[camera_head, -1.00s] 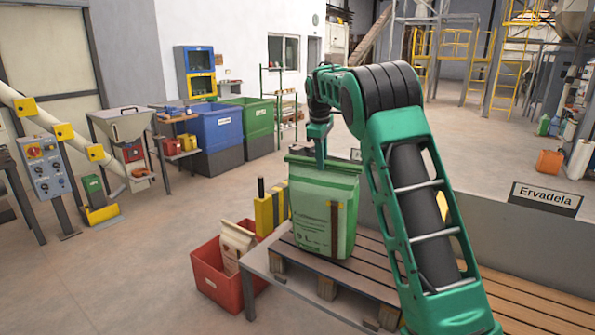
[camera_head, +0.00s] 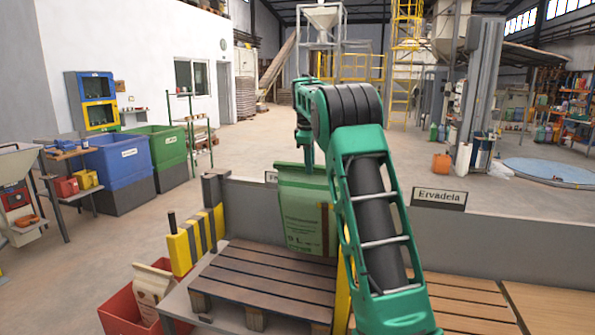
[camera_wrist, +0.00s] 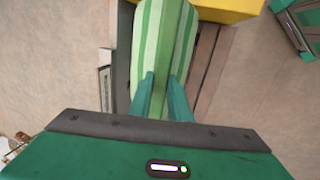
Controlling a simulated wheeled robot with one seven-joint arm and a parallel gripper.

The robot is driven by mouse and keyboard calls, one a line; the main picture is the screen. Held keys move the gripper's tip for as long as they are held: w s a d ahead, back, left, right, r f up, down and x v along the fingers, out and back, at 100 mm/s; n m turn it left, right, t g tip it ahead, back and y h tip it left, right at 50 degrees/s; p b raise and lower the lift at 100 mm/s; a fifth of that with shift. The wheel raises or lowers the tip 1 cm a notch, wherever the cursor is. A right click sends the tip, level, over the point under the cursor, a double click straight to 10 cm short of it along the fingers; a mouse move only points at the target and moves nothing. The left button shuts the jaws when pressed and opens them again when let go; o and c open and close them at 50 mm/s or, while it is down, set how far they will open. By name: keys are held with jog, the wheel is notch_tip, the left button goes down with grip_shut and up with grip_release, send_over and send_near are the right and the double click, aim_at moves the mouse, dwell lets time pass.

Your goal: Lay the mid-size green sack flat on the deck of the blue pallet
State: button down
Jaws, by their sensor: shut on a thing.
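A green sack (camera_head: 303,218) with printed text and a brown strip hangs upright from my gripper (camera_head: 306,168) in the head view. In the wrist view my two green fingers (camera_wrist: 161,92) are shut on the striped green sack (camera_wrist: 160,38). The sack appears over the far part of a brown slatted pallet (camera_head: 262,277). I cannot tell whether its bottom touches the deck. No pallet with a plainly blue deck shows. My arm covers part of the pallet's right side.
A low grey wall (camera_head: 255,203) runs behind the pallet, with a sign reading "Ervadela" (camera_head: 439,198). A yellow and black post (camera_head: 196,240) stands at the left. A red bin (camera_head: 123,312) holds a paper sack (camera_head: 152,285). Lighter slats (camera_head: 465,300) lie right of my arm.

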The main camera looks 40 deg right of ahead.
jog(key=s+a+f+t+h, duration=0.2)
jog(key=s+a+f, duration=0.2)
jog(key=a+f, duration=0.3)
jog(key=s+a+f+t+h, duration=0.25)
jog(key=s+a+f, duration=0.2)
jog(key=f, duration=0.55)
jog(key=s+a+f+t+h, duration=0.1)
jog(key=s+a+f+h, duration=0.2)
jog(key=s+a+f, duration=0.4)
notch_tip(320, 180, down, 18)
jog(key=w+t+h, duration=0.1)
jog(key=t+h, duration=0.2)
jog(key=shift+f, duration=0.15)
dwell(1.8)
jog(key=shift+w+d+h, duration=0.1)
jog(key=shift+h, duration=0.15)
